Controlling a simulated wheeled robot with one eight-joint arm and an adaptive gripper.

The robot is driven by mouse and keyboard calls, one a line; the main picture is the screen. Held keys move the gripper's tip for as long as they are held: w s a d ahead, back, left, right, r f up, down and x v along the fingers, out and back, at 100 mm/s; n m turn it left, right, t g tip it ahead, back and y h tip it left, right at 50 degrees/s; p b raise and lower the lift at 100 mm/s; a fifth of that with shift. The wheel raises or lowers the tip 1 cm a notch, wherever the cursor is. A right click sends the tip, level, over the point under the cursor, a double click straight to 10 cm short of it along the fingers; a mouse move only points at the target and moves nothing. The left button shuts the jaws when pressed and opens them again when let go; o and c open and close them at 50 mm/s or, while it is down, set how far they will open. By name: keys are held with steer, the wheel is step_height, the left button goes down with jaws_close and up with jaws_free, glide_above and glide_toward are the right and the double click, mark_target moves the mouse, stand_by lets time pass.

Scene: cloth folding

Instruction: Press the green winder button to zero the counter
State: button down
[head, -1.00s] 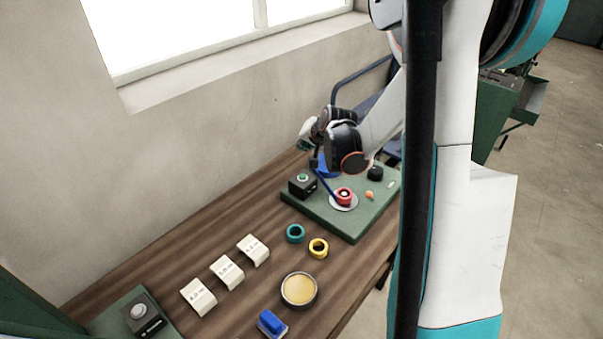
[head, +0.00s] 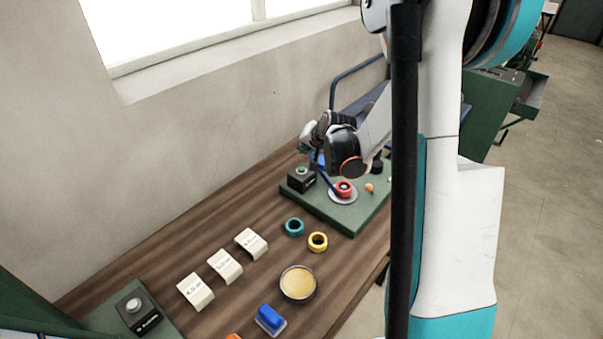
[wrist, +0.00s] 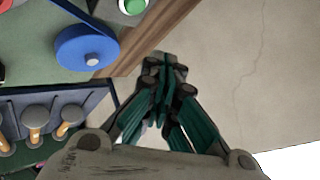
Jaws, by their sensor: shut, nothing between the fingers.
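The green winder button (head: 301,170) sits on a small black box at the left corner of the green board (head: 350,222). It also shows at the top edge of the wrist view (wrist: 133,5), partly cut off. My gripper (head: 306,140) is above and behind the box in the head view, apart from the button, its tips small and partly hidden. In the wrist view my gripper (wrist: 165,62) is shut and empty, with the button beyond its tips, a little to the left.
A blue spool (wrist: 88,47) lies left of my fingers. A red spool (head: 344,188) stands on the board. Teal (head: 294,227) and yellow (head: 317,241) rings, white labelled blocks (head: 224,265) and a round tin (head: 298,283) lie in front. The wall is close on the left.

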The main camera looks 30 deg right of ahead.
mark_target(304, 168)
steer(key=shift+f+b, duration=1.65)
steer(key=shift+f, duration=0.85)
steer(key=shift+f, duration=0.1)
steer(key=shift+f+b, duration=0.3)
steer(key=shift+b, duration=0.15)
steer(key=shift+f+b, duration=0.4)
steer(key=shift+f, duration=0.05)
steer(key=shift+r, duration=0.15)
steer(key=shift+r+p, duration=0.55)
steer(key=shift+r, duration=0.25)
steer(key=shift+r+p, duration=1.65)
steer(key=shift+r, duration=0.85)
